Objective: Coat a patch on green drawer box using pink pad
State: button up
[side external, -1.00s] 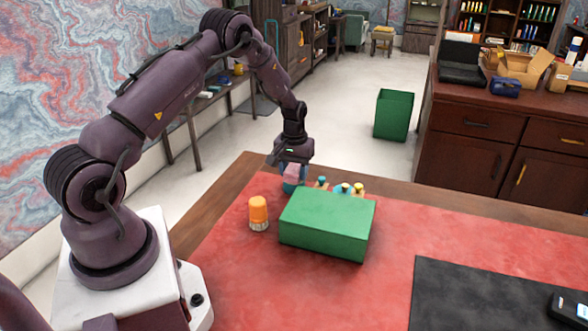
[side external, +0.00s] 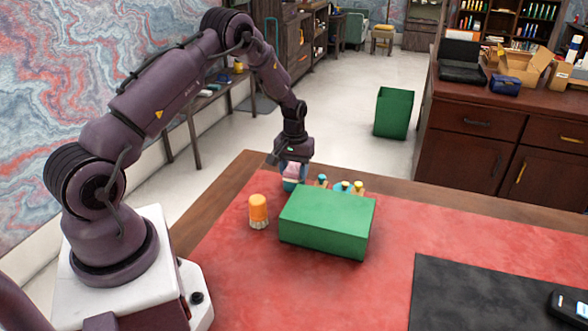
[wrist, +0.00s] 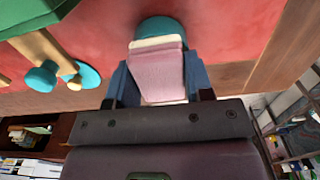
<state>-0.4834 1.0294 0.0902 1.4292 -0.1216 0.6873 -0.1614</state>
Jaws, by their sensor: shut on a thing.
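The green drawer box (side external: 327,222) sits on the red desk mat; a corner of it shows at the top left of the wrist view (wrist: 25,12). My gripper (side external: 291,165) is shut on the pink pad (wrist: 158,72), behind and left of the box. The pad also shows in the side view (side external: 292,171), between the fingers. A cream strip lies at the pad's far end. A teal rounded thing (wrist: 160,28) shows just beyond it, and below the pad in the side view (side external: 289,185). I cannot tell whether the pad touches it.
An orange brush-like thing (side external: 258,211) stands left of the box. Several small items with teal and yellow parts (side external: 343,187) stand behind the box. A black mat (side external: 480,295) lies at the right. The red mat (side external: 395,245) right of the box is clear.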

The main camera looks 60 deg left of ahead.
aim_at(294, 167)
jog(key=shift+r, duration=3.45)
